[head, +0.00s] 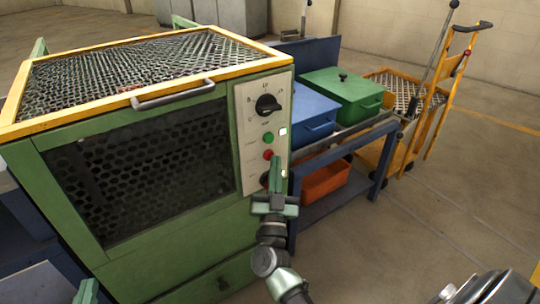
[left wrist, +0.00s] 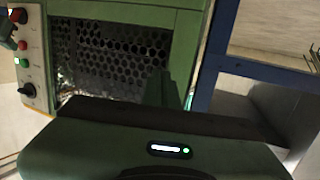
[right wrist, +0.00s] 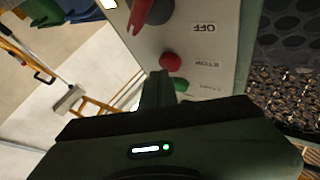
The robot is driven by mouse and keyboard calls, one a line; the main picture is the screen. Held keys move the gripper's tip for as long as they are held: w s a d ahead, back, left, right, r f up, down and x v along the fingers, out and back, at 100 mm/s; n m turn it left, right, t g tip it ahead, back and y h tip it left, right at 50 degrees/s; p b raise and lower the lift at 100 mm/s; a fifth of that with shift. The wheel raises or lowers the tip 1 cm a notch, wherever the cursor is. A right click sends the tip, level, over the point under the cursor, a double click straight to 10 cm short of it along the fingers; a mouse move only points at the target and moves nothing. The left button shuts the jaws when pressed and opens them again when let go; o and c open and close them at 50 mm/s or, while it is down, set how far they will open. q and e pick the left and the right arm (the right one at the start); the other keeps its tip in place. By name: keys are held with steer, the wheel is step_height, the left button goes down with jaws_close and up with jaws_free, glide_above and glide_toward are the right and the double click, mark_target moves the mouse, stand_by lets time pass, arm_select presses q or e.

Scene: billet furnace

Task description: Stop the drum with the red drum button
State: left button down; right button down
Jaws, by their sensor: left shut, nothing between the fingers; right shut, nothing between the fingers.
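My right gripper (head: 277,162) is shut and empty, just right of the red button in the head view. In the right wrist view its fingertips (right wrist: 158,78) are beside the red and green buttons; contact cannot be told. My left gripper (head: 87,289) is shut and empty, low at the left.
A black dial (head: 267,104) tops the panel. The machine has a perforated window (head: 140,170) and a mesh lid (head: 140,70) with a handle. A blue bench carries blue (head: 312,112) and green (head: 342,92) boxes.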

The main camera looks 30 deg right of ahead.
arm_select(q)
steer(key=shift+s+a+f+g+y, duration=0.2)
steer(key=shift+f+g, duration=0.15)
steer(key=shift+f, duration=0.3)
steer(key=shift+s+a+f+g+y, duration=0.1)
steer(key=shift+s+f+g, duration=0.2)
steer(key=shift+f, duration=0.35)
arm_select(e)
steer(key=shift+s, duration=0.4)
arm_select(q)
steer(key=shift+w, duration=0.1)
